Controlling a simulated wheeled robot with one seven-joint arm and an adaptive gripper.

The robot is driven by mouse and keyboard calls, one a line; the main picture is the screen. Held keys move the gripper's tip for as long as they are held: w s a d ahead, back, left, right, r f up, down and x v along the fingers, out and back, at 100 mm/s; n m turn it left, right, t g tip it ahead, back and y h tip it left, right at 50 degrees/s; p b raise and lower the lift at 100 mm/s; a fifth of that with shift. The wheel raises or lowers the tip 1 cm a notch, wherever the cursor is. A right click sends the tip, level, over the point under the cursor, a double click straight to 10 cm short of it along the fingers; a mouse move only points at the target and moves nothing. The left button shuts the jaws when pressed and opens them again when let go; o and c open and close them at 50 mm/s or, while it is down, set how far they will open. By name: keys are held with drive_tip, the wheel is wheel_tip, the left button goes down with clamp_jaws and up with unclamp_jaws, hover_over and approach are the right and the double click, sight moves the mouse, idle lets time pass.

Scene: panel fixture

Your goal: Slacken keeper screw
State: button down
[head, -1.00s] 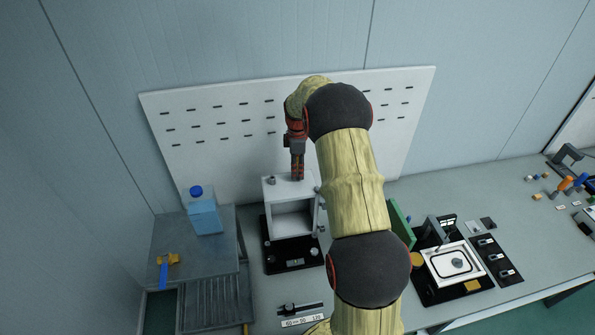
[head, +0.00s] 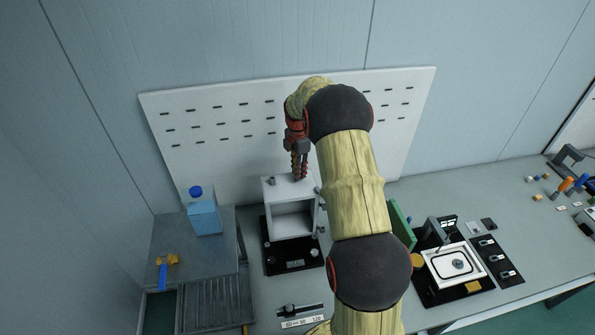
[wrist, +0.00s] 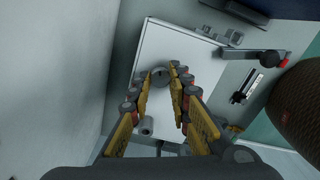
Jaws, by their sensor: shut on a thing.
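The keeper screw (wrist: 160,77) shows in the wrist view as a round grey knob on the white top of a box. My gripper (wrist: 160,82) points down with its yellow-padded fingers on either side of this knob, shut on it. In the head view my gripper (head: 299,178) is at the box's top face, toward the back right, and its fingers hide the screw. The white box (head: 270,212) stands upright with an open front. A second grey knob (head: 272,181) is on the top's left corner; it shows in the wrist view too (wrist: 146,125).
A lever with a dark knob (wrist: 279,57) sticks out beside the box. A blue bottle (head: 205,215) stands on the side table at left. A slotted white panel (head: 210,120) rises behind. A sink-like fixture (head: 435,265) is at right. My arm covers the bench's middle.

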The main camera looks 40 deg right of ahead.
drive_tip(key=shift+w+r, duration=0.1)
drive_tip(key=shift+r, duration=0.05)
drive_tip(key=c, duration=1.7)
unclamp_jaws()
drive_tip(key=shift+o, duration=0.3)
wheel_tip(320, 180, up, 12)
drive_tip(key=shift+f, duration=0.2)
